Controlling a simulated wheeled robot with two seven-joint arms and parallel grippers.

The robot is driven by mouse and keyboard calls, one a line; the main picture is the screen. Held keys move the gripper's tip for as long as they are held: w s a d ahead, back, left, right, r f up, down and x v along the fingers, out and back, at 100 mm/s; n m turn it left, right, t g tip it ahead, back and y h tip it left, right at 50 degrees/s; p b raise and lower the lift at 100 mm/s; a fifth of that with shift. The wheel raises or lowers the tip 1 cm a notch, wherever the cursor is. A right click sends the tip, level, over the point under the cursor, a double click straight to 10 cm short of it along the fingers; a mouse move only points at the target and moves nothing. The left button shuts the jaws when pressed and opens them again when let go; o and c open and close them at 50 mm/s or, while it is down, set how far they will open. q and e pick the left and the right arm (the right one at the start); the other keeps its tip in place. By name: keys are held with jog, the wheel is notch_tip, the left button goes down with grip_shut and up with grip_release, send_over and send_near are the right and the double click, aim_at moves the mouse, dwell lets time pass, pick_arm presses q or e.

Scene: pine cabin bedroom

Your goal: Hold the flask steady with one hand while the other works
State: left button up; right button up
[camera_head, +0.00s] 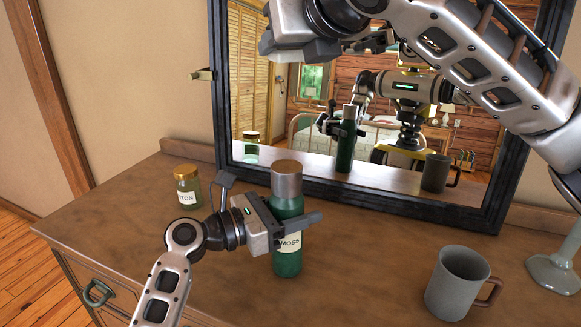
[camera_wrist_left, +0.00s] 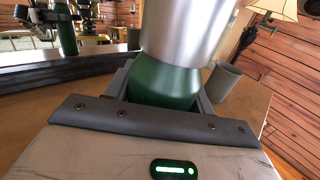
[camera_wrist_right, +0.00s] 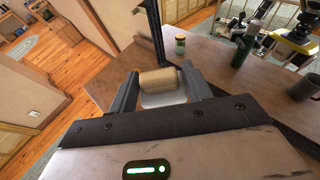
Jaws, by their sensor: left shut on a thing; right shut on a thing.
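The green flask (camera_head: 287,264) has a "MOSS" label, a silver upper part and a brown top. It stands upright on the dresser (camera_head: 385,285). My left gripper (camera_head: 292,219) is shut around its body, just above the label; in the left wrist view the green shoulder (camera_wrist_left: 160,85) sits between the fingers. My right arm is raised at the top of the head view, and its fingertips are not clear there. In the right wrist view my right gripper (camera_wrist_right: 160,73) is shut on a tan-topped, pale thing (camera_wrist_right: 158,80), apart from the flask. I cannot tell what that thing is.
A small jar (camera_head: 187,186) stands at the back left, and a grey mug (camera_head: 459,283) stands at front right. The dark mirror frame (camera_head: 380,196) borders the back; the mirror reflects flask and mug.

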send_over(276, 171)
notch_tip(276, 171, down, 8)
jog(key=shift+w+f, duration=0.1)
jog(key=shift+f, duration=3.2)
jog(key=shift+w+d+f, duration=0.5)
jog(key=shift+d+f, duration=0.1)
jog(key=shift+d, duration=0.15)
jog(key=shift+w+d, duration=0.7)
jog(key=shift+d, duration=0.25)
jog(key=shift+s+a, duration=0.2)
jog(key=shift+a, duration=0.05)
jog(key=shift+s+a, duration=0.55)
jog(key=shift+a, duration=0.2)
jog(key=shift+s+a, duration=0.5)
jog(key=shift+a, duration=0.25)
notch_tip(276, 171, up, 8)
